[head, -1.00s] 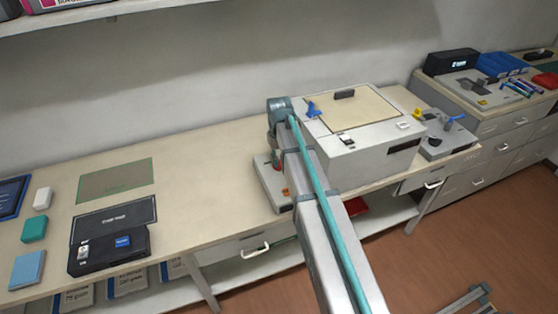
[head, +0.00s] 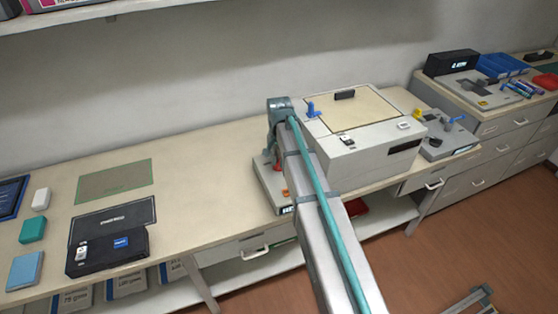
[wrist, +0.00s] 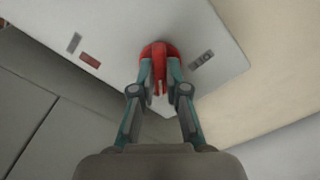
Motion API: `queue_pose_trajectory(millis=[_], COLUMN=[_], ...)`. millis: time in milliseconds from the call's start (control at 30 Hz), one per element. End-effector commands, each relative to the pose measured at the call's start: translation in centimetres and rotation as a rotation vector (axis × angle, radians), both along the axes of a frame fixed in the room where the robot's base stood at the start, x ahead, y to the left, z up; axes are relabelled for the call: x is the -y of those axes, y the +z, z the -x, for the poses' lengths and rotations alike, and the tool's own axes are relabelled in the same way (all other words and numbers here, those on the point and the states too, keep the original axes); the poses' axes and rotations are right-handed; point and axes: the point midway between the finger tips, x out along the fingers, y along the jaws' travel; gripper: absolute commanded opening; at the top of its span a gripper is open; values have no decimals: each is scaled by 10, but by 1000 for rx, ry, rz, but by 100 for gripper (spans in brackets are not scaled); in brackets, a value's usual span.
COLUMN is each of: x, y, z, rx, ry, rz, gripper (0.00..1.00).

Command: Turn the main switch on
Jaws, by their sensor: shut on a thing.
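The main switch is a red rotary knob with a raised grip (wrist: 158,47) on a pale grey box. In the wrist view, the two fingers of my gripper (wrist: 161,72) are closed on either side of the red grip and hide part of it. In the head view, the red knob (head: 277,168) shows on the low grey box (head: 268,188) left of the large machine, just below my wrist. The fingers are mostly hidden there by my arm.
The large grey machine (head: 372,150) stands close on the right of the switch box, with a blue lever (head: 311,110) on top. The bench (head: 200,180) to the left is clear up to a black device (head: 108,252).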

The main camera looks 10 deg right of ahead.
Motion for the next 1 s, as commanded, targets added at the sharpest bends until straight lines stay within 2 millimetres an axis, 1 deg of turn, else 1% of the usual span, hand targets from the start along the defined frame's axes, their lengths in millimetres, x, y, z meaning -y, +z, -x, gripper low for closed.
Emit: queue_pose_trajectory(millis=[200,567,600,733,1000], x=[0,0,0,0,0], y=[1,1,1,1,0], z=[-1,-1,-1,-1,0], rx=[2,2,2,2,1], ry=[-34,-37,-37,-36,-36], rz=[0,0,0,0,1], gripper=[0,0,17,38,39])
